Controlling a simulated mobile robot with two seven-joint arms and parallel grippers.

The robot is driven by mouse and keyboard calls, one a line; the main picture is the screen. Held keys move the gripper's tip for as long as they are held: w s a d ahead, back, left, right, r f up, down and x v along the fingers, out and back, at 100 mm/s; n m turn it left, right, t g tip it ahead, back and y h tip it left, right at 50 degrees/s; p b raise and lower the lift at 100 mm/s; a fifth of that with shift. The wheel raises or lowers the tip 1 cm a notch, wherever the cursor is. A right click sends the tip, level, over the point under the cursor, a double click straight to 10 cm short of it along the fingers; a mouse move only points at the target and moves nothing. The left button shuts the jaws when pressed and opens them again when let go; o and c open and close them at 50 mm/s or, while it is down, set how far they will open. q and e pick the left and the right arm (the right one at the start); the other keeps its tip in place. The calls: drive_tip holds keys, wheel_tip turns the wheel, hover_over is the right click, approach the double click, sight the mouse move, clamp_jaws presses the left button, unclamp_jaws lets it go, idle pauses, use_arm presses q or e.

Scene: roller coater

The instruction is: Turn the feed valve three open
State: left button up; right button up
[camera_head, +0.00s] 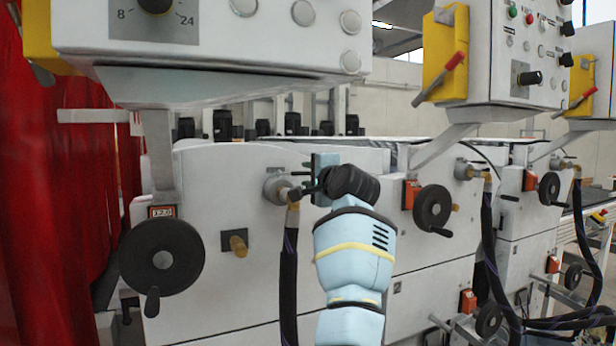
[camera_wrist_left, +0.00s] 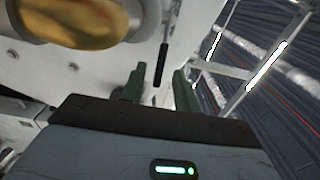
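A grey round feed valve (camera_head: 278,188) with a brass fitting (camera_head: 292,214) and a hose below it is on the white machine panel. Its number is not readable. My left gripper (camera_head: 314,176) is just right of this valve, partly hidden by my own wrist. In the left wrist view, the two green fingers (camera_wrist_left: 160,88) stand apart. A thin black lever (camera_wrist_left: 161,64) reaches down toward the gap between them; I cannot tell whether it touches either finger. The brass fitting (camera_wrist_left: 75,20) fills the upper left there. My right gripper is not in view.
A black handwheel (camera_head: 161,256) is at left and another handwheel (camera_head: 433,207) at right. Similar valves (camera_head: 465,170) with hoses continue to the right. A control box (camera_head: 225,35) overhangs the panel. A red curtain (camera_head: 45,190) hangs at far left.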

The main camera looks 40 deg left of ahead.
use_arm(q)
drive_tip(key=b+v, duration=0.1)
drive_tip(key=v, duration=0.5)
drive_tip(key=shift+s+d, duration=0.15)
drive_tip(key=shift+d, duration=0.15)
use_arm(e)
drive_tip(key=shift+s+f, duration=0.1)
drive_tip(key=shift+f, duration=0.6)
